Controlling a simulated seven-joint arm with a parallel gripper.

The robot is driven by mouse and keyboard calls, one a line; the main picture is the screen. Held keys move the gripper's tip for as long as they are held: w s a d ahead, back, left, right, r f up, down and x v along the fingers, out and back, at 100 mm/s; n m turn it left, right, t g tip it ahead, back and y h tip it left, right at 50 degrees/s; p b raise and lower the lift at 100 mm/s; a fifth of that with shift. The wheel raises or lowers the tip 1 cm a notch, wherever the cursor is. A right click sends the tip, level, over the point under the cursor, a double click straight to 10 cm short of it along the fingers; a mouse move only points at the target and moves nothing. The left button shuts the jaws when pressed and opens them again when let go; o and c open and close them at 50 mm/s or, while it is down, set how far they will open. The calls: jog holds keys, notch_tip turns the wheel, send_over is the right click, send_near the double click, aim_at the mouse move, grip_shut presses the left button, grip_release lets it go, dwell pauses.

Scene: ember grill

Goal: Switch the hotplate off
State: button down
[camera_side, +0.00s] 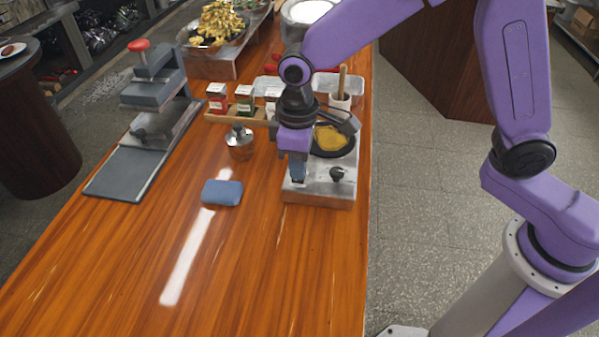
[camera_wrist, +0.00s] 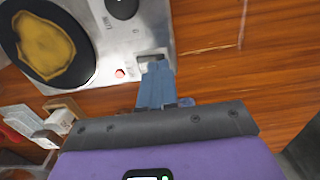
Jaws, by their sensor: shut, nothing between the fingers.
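The hotplate (camera_side: 318,194) is a silver box near the table's right edge, with a black knob (camera_side: 336,173) on its front part. A dark pan with yellow food (camera_side: 331,138) sits on it; the pan also shows in the wrist view (camera_wrist: 45,48). In the wrist view a small red light or button (camera_wrist: 119,73) is on the hotplate (camera_wrist: 100,40), beside a pale rectangular recess or switch (camera_wrist: 152,57). My gripper (camera_side: 298,181) is shut and empty at the hotplate's front left. Its blue-grey fingertips (camera_wrist: 156,68) overlap the switch; contact is unclear.
A blue sponge-like block (camera_side: 222,192) and a metal canister (camera_side: 239,142) stand left of the hotplate. Small boxes (camera_side: 244,98) sit in a wooden rack behind. A grey press (camera_side: 150,110) stands further left. The table's front is clear.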

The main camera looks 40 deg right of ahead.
jog(key=shift+f, duration=0.55)
dwell(0.4)
jog(key=shift+r, duration=3.55)
jog(key=shift+s+d, duration=0.25)
jog(key=shift+s, duration=0.05)
jog(key=s+d+n, duration=0.3)
jog(key=s+d, duration=1.7)
jog(key=s, duration=0.2)
jog(key=shift+f+n, duration=0.2)
jog(key=shift+n, duration=0.1)
